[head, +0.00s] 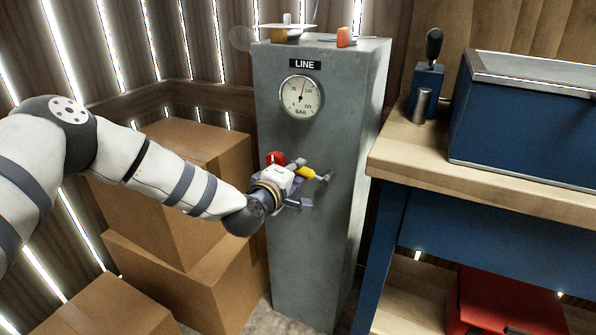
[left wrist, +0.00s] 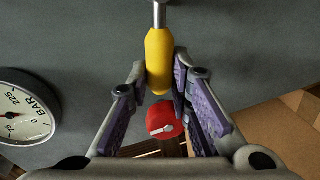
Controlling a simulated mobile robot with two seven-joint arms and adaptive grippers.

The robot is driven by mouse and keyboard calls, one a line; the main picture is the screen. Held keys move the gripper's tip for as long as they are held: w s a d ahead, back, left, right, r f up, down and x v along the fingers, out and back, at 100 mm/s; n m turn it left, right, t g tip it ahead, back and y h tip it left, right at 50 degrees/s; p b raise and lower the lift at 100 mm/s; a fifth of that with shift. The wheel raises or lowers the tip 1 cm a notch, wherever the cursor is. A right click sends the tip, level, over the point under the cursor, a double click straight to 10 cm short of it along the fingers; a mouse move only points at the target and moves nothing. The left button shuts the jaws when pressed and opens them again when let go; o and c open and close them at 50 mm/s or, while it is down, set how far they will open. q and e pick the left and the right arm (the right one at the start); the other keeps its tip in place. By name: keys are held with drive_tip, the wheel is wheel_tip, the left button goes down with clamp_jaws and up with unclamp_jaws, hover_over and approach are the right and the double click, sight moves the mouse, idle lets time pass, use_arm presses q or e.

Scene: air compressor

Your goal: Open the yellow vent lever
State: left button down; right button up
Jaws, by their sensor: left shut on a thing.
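The yellow vent lever (head: 307,172) juts from the front of the grey cabinet (head: 325,240), below the gauge. In the left wrist view the yellow handle (left wrist: 159,62) points down from a metal stem, its lower end between my purple-padded fingers. My left gripper (head: 301,190) is at the lever and shut on its handle; it also shows in the left wrist view (left wrist: 168,110). The exact finger contact is hard to see. A red knob (head: 274,159) is just left of the lever and shows beyond the handle in the left wrist view (left wrist: 163,120). My right gripper is not in view.
A round BAR gauge (head: 300,97) sits under a LINE label. Cardboard boxes (head: 165,240) stand left of the cabinet, beneath my left arm. A wooden workbench (head: 480,187) with a blue toolbox (head: 525,125) stands close on the right. A red case (head: 510,300) is below.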

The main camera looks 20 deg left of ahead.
use_arm(q)
drive_tip(key=shift+f+n, duration=0.15)
drive_tip(key=shift+n, duration=0.15)
idle(0.4)
drive_tip(key=c, duration=1.4)
unclamp_jaws()
drive_tip(key=shift+c, duration=0.2)
drive_tip(key=shift+s, duration=0.15)
drive_tip(key=s+r, duration=0.2)
drive_tip(key=s, duration=0.9)
drive_tip(key=shift+s+r, duration=0.15)
drive_tip(key=shift+s, duration=0.15)
